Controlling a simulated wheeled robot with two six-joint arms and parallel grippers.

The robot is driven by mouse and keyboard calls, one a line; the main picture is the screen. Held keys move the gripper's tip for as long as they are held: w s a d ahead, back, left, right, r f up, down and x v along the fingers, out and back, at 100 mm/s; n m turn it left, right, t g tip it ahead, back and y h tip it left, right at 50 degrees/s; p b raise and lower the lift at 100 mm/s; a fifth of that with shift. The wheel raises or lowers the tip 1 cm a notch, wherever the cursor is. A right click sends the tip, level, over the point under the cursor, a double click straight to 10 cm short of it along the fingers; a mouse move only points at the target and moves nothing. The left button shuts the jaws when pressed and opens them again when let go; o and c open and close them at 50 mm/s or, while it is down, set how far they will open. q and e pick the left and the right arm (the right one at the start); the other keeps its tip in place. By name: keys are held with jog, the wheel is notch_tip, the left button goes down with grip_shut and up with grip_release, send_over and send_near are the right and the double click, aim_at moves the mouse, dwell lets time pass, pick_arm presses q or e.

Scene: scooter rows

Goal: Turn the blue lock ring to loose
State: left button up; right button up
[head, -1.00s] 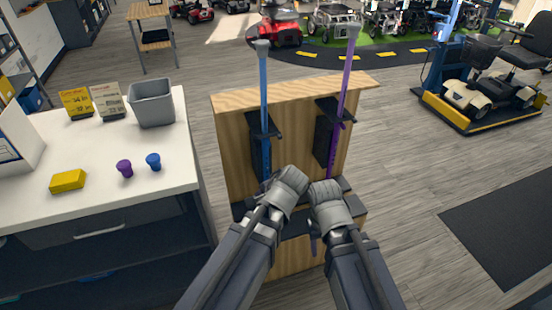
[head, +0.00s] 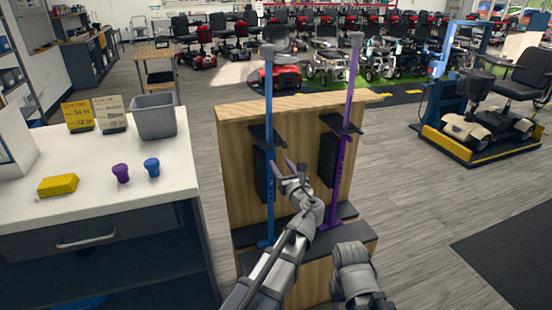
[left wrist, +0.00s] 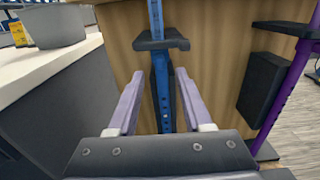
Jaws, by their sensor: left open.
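A blue pole (head: 268,95) stands upright at the left of a wooden stand, held by a dark bracket (head: 266,135). I cannot clearly make out its lock ring. A row of small holes shows on its lower part. My left gripper (head: 297,167) is open and empty, just right of the blue pole in the head view. In the left wrist view the blue pole (left wrist: 156,20) runs down between the two spread fingers, beyond them, with the bracket (left wrist: 160,43) above the fingertips. My right gripper (head: 352,262) is low at the right; its fingers are hidden.
The wooden stand (head: 236,170) also holds a purple pole (head: 350,90) at the right. A white-topped counter (head: 90,195) at the left carries a grey bin (head: 154,117), a yellow block (head: 58,185), a purple cup (head: 121,173) and a blue cup (head: 152,167). Open floor lies right of the stand.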

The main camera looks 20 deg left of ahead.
aim_at(274, 155)
pick_arm(q)
jog(key=shift+x, duration=3.1)
jog(key=shift+c, duration=0.2)
grip_shut()
